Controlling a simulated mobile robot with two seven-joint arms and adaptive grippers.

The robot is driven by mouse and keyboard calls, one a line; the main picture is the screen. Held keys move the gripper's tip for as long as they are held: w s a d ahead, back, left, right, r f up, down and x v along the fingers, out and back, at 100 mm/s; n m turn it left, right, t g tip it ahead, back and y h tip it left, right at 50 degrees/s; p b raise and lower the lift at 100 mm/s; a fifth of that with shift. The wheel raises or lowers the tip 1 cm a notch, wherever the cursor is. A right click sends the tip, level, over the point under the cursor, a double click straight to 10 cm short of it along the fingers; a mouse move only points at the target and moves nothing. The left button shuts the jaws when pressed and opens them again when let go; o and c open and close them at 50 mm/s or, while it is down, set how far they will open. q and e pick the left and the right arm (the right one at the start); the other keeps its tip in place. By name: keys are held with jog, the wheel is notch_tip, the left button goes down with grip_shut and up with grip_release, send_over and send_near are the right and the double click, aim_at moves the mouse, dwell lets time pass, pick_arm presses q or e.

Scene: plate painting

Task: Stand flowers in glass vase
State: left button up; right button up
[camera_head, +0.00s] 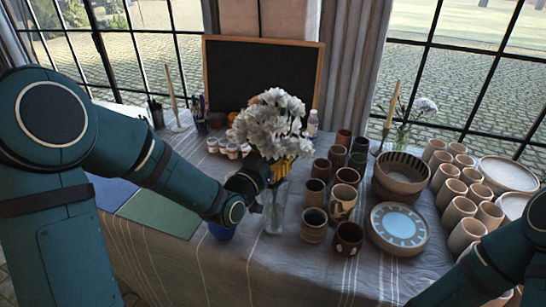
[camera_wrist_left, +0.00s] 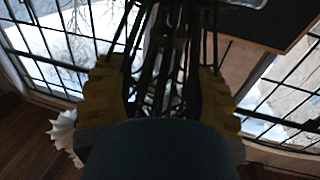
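A bunch of white flowers (camera_head: 272,124) is held by my left gripper (camera_head: 274,172), whose yellow fingers are closed around its stems. The clear glass vase (camera_head: 275,212) stands on the table directly under the gripper. The bouquet is roughly upright over the vase; I cannot tell how far the stems reach into it. In the left wrist view, dark stems (camera_wrist_left: 170,60) run between the fingers of the left gripper (camera_wrist_left: 162,95). My right arm shows at the lower right, but its gripper is out of view.
Several brown cups (camera_head: 343,201) and a blue-patterned plate (camera_head: 398,228) stand right of the vase. Pale cups (camera_head: 456,208) crowd the right side. A blue cup (camera_head: 222,231) is close to my left wrist. A blackboard (camera_head: 262,72) stands behind. The front cloth (camera_head: 270,270) is clear.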

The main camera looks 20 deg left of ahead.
pick_arm(q)
jog(key=shift+s, duration=0.15)
jog(key=v, duration=0.7)
jog(key=shift+s+a, duration=0.1)
dwell(0.9)
